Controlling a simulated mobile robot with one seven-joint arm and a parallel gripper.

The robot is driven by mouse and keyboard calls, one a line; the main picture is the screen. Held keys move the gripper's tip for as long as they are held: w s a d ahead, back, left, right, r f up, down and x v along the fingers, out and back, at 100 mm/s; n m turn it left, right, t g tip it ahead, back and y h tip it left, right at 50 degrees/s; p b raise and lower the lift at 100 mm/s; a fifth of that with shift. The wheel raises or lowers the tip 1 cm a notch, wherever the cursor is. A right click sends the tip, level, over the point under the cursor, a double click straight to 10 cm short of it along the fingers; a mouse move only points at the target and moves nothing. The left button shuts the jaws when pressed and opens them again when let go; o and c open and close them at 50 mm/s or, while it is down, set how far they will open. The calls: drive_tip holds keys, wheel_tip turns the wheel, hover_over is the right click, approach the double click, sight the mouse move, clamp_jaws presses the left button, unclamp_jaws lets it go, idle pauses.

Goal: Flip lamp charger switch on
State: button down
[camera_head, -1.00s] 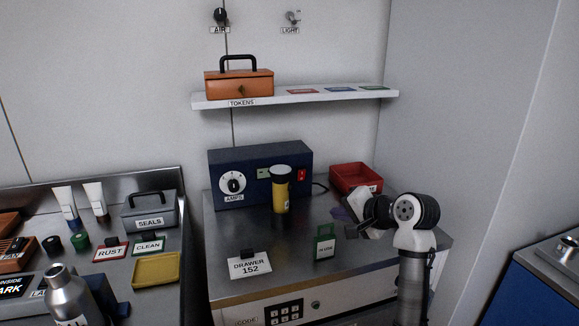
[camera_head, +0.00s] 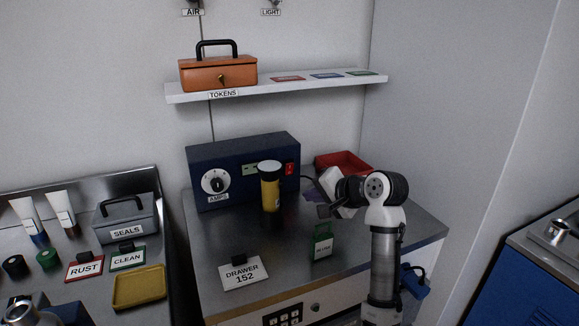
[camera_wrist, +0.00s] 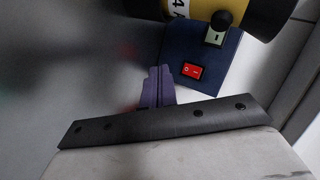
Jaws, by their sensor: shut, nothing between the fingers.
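The lamp charger (camera_head: 232,150) is a dark blue box with an AMPS dial on the back of the metal bench. Its red rocker switch (camera_head: 290,169) is at the right of its front face. In the wrist view, the switch (camera_wrist: 191,71) shows white marks, but I cannot tell which way it is set. My gripper (camera_head: 313,194) is shut and empty, right of and in front of the switch. In the wrist view its purple fingers (camera_wrist: 158,75) are apart from the switch.
A red tray (camera_head: 345,160) lies behind my gripper. A green tag (camera_head: 322,241) and a DRAWER 152 sign (camera_head: 243,273) stand at the front of the bench. A shelf (camera_head: 300,86) with an orange toolbox hangs above. The bench between lamp and drawer sign is clear.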

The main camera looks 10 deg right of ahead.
drive_tip(key=p, duration=0.1)
approach(287, 171)
drive_tip(key=a+f, duration=0.1)
drive_tip(key=w+a+f, duration=0.1)
drive_tip(key=f, duration=0.1)
drive_tip(key=shift+w, duration=0.25)
drive_tip(key=shift+w+a+f+p, duration=0.15)
drive_tip(key=shift+w+p, duration=0.35)
drive_tip(key=shift+w, duration=0.25)
idle(1.2)
drive_tip(key=shift+w+p, duration=0.3)
drive_tip(key=shift+p, duration=0.2)
drive_tip(key=shift+w+a, duration=0.1)
drive_tip(key=shift+w+p, duration=0.35)
drive_tip(key=shift+p, duration=0.05)
idle(0.3)
drive_tip(key=shift+s, duration=0.15)
drive_tip(key=shift+s, duration=0.65)
